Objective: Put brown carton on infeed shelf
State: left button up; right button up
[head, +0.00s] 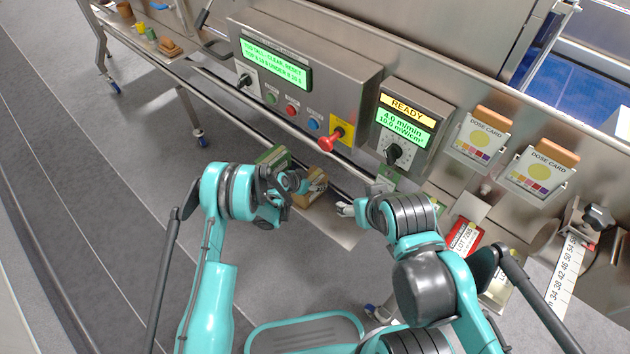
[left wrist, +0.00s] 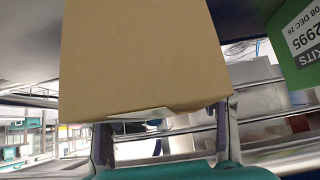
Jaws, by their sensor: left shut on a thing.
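The brown carton (head: 316,188) is at my left gripper (head: 298,188), in front of the control panel. In the left wrist view the brown carton (left wrist: 140,55) fills the upper middle, between the two fingers of my left gripper (left wrist: 165,120), which is shut on it. My right gripper (head: 346,208) is just right of the carton, apart from it; its finger opening is unclear. A steel shelf (head: 335,227) shows below the carton; I cannot tell whether they touch or whether this is the infeed shelf.
A green carton (head: 272,157) is close behind my left gripper; it also shows at the right of the left wrist view (left wrist: 296,45). The control panel (head: 300,90) has a red knob (head: 328,142) sticking out. A steel table (head: 150,40) with small items stands far left.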

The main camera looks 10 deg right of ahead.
pick_arm(q)
jog(key=o, duration=1.7)
jog(key=shift+f, duration=0.15)
jog(key=shift+o, duration=0.2)
